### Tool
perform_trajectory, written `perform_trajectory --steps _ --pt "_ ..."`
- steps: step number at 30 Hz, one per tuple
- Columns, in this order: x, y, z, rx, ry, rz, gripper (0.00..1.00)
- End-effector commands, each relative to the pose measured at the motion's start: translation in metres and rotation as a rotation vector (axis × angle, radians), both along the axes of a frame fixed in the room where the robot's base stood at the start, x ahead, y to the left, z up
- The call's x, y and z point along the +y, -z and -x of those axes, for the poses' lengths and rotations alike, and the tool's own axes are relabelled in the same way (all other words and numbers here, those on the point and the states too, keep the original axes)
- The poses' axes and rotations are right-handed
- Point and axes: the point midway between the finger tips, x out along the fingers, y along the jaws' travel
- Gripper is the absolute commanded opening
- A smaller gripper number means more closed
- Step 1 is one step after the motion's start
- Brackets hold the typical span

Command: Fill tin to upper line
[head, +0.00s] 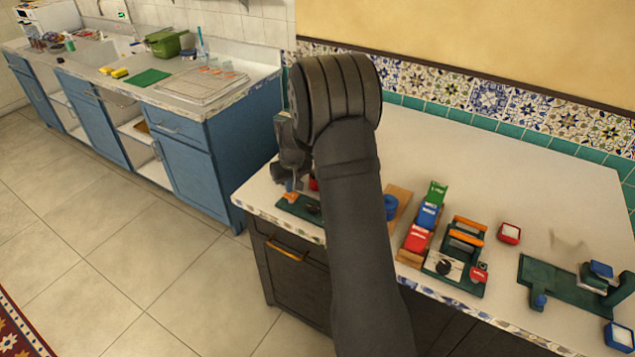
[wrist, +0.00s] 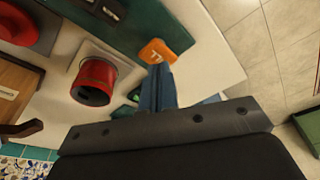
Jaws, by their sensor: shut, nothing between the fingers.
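My gripper (wrist: 160,92) is shut and empty. In the wrist view its fingertips are right by a small orange tab (wrist: 157,52) with a white mark; I cannot tell whether they touch. A red cylindrical container (wrist: 95,80), perhaps the tin, stands on the pale counter to the left of the fingers, apart from them. Its end facing the camera has a dark area; no fill line or level can be made out. In the head view my gripper (head: 291,178) is over the counter's left end, above a dark green base (head: 298,206), and my arm hides much there.
A red round piece (wrist: 25,27) lies at the wrist view's upper left. Green (head: 437,193), blue (head: 427,215) and red (head: 416,240) packs stand right of my arm. Beside them is an orange-handled device (head: 465,237). A green stand (head: 560,285) is farther right.

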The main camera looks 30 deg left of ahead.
Motion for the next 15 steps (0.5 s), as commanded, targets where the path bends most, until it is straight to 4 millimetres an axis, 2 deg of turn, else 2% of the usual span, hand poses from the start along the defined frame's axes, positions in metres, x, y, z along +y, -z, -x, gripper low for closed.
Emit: perform_trajectory --steps 15 --pt "-0.0002 0.0038 0.0002 0.000 0.000 0.001 0.00"
